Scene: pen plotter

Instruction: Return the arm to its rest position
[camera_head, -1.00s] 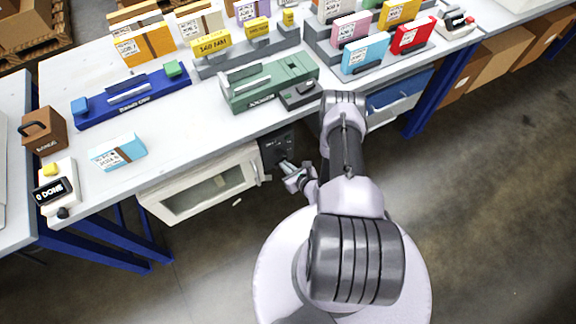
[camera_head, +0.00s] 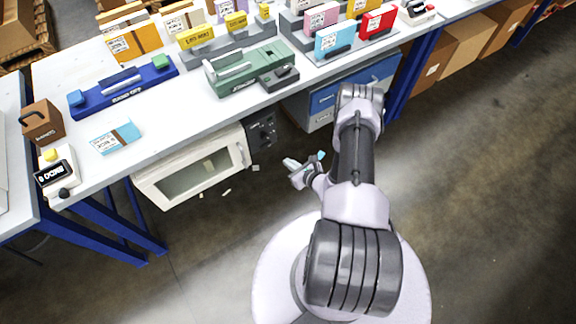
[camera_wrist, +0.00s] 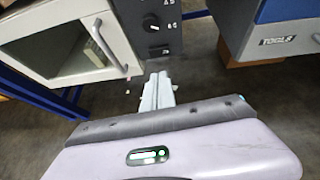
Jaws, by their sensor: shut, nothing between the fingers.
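My arm is folded down in front of the bench in the head view, with my gripper (camera_head: 305,165) low over the floor, off the bench's front edge. The gripper is shut and holds nothing. In the wrist view my gripper (camera_wrist: 158,88) points toward the gap between a white cabinet (camera_wrist: 62,42) with a dark control panel (camera_wrist: 153,25) and a blue tool drawer unit (camera_wrist: 285,35). It appears apart from both.
Small pale scraps (camera_head: 227,192) lie near the cabinet. Floor at right is open.

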